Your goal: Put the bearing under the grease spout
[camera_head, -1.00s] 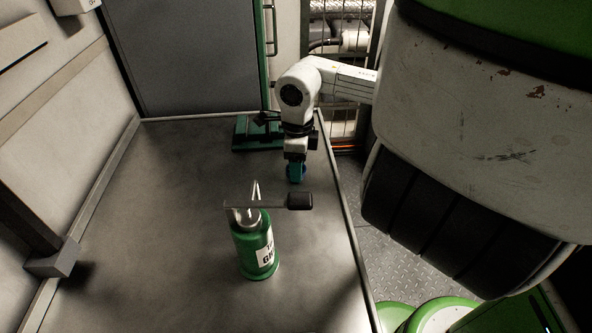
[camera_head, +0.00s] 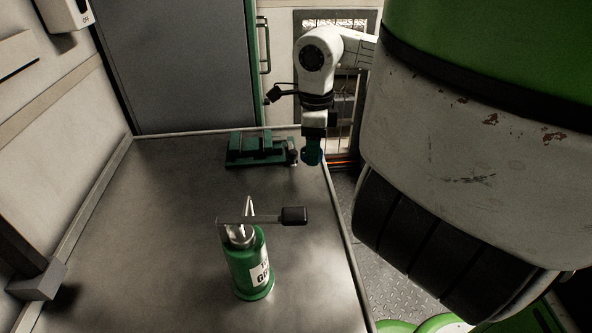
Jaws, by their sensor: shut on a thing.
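A green grease can (camera_head: 248,270) with a white label stands upright on the metal table. It has a metal lever with a black grip (camera_head: 293,215) pointing right and a pale, thin spout (camera_head: 250,207) at its top. My gripper (camera_head: 312,142) points down near the table's far right edge, beyond the can and apart from it. It is shut on a small, dark blue-teal round thing, which looks like the bearing (camera_head: 313,157). The jaws partly hide the bearing, and its height over the table is hard to tell.
A dark green vise-like fixture (camera_head: 257,150) sits at the table's far edge, just left of my gripper. The metal table (camera_head: 150,220) is clear left of the can. A grey block (camera_head: 38,279) stands at the left edge. A grey door (camera_head: 180,70) is behind.

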